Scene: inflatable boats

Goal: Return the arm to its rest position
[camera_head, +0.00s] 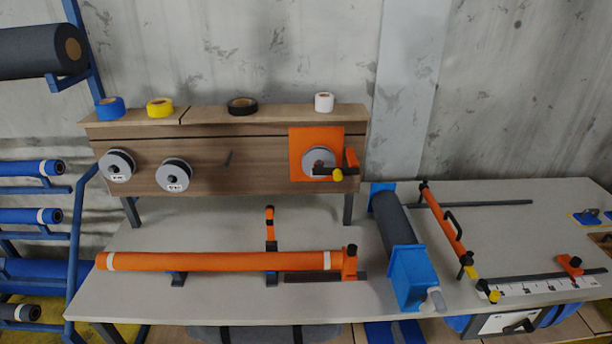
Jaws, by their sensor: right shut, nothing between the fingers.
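Neither of my grippers can be made out in the head view, and no arm of mine shows over the table. The grey worktable (210,301) fills the middle of the view. A long orange roll (220,261) with white bands lies along its left part on dark supports. A grey roller with blue end blocks (408,258) stands to the right of it. An orange bar with a black handle (447,229) lies slanted beside the roller.
A wooden rack (215,175) at the back holds reels, an orange panel (302,140) and several tape rolls on top. Blue shelving (84,235) with rolls stands at the left. A white ruler (540,286) and an orange block (569,264) lie at right.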

